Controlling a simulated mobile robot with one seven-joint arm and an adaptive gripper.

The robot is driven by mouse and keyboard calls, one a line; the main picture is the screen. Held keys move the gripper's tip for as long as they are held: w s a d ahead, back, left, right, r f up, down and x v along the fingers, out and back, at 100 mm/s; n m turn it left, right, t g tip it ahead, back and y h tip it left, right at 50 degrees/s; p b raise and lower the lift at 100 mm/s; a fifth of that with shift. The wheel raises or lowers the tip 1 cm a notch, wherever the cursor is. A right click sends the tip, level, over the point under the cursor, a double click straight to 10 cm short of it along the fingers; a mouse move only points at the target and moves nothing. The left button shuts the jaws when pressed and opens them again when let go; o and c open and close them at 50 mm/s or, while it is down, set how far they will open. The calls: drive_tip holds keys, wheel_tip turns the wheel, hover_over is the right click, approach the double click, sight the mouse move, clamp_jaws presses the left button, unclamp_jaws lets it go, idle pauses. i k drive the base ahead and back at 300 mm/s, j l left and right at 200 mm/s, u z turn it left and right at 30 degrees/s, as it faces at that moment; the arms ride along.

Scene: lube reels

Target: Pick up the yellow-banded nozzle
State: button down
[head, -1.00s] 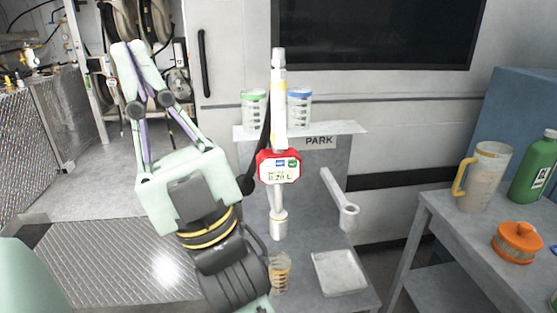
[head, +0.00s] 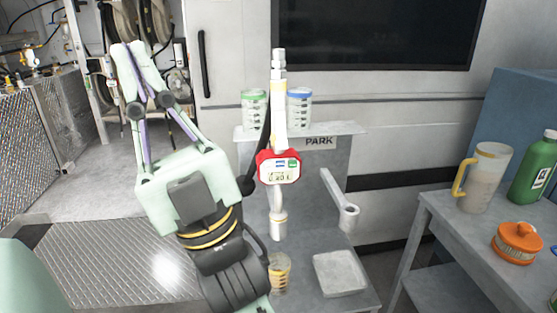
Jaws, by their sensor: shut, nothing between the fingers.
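A nozzle (head: 279,120) with a pale body, yellow on its upper part and a red meter (head: 279,167) stands upright at the middle of the head view. Its lower tip (head: 278,226) is above a clear cup (head: 279,270) with amber contents. My gripper (head: 130,50) is at the upper left, fingers together and empty, pointing up and away. It is well left of the nozzle and apart from it. A dark hose runs beside the nozzle and is partly hidden.
A grey stand marked PARK (head: 319,142) holds a green-rimmed cup (head: 254,108) and a blue-rimmed cup (head: 299,108). A bracket arm (head: 347,212) and a square tray (head: 340,272) are lower right. The right bench holds a jug (head: 485,178), a green bottle (head: 535,170) and an orange-lidded jar (head: 518,240).

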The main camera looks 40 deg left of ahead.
sight(281, 175)
drive_tip(key=i+j, duration=0.15)
drive_tip(key=i, duration=0.7)
drive_tip(key=i+u, duration=0.1)
drive_tip(key=u, duration=0.7)
drive_tip(key=i+u, duration=0.15)
drive_tip(key=u, duration=0.25)
drive_tip(key=l+u, duration=0.1)
drive_tip(key=u, duration=0.4)
drive_tip(key=k+l+u, duration=0.25)
drive_tip(key=k, duration=0.15)
drive_tip(key=k+l+u, duration=0.1)
drive_tip(key=k+u, duration=0.15)
drive_tip(key=k, duration=0.15)
drive_tip(key=i+j, duration=0.35)
drive_tip(key=i, duration=0.1)
